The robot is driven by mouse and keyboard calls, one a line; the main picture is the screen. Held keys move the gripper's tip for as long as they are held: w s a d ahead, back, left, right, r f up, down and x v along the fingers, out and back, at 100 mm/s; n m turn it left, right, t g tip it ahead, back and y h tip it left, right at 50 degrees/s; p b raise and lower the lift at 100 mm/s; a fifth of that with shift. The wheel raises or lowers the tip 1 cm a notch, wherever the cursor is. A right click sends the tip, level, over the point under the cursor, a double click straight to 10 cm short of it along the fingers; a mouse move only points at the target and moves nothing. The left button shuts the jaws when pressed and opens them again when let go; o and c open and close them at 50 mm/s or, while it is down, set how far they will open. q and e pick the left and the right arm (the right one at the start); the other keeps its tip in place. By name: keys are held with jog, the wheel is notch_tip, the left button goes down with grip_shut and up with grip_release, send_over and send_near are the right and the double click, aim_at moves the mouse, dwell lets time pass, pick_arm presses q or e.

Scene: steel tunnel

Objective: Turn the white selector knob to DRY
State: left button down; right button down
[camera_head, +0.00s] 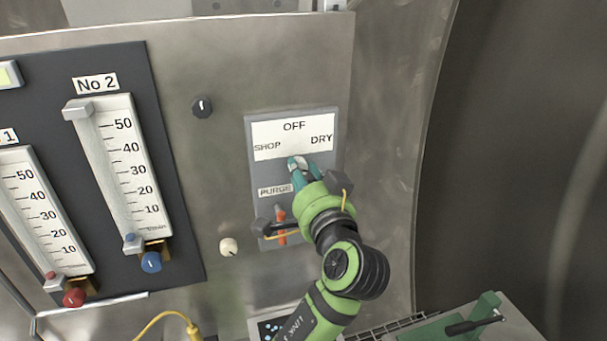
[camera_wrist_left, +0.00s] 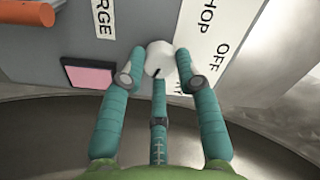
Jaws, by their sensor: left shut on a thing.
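The white selector knob (camera_wrist_left: 158,57) sits on a grey panel (camera_head: 254,185) below a white label plate (camera_head: 294,134) reading SHOP, OFF and DRY. My left gripper (camera_head: 304,170) is at the knob, its teal fingers shut around it. In the left wrist view the fingers (camera_wrist_left: 157,78) touch the knob from the sides and below. A short black mark shows on the knob's lower part; I cannot tell for sure which label it points to. In that view DRY is mostly hidden behind a finger. In the head view the fingers hide most of the knob. My right gripper is not in view.
An orange lever (camera_head: 281,225) by the PURGE label (camera_head: 275,191) is close below my gripper. A pink square (camera_wrist_left: 88,75) shows in the wrist view. Gauges (camera_head: 125,165), a black knob (camera_head: 202,107) and a cream knob (camera_head: 229,247) are to the left. A curved dark wall is right.

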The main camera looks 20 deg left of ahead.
pick_arm(q)
jog(key=shift+m, duration=1.1)
jog(key=c, duration=0.9)
grip_release()
notch_tip(320, 180, up, 10)
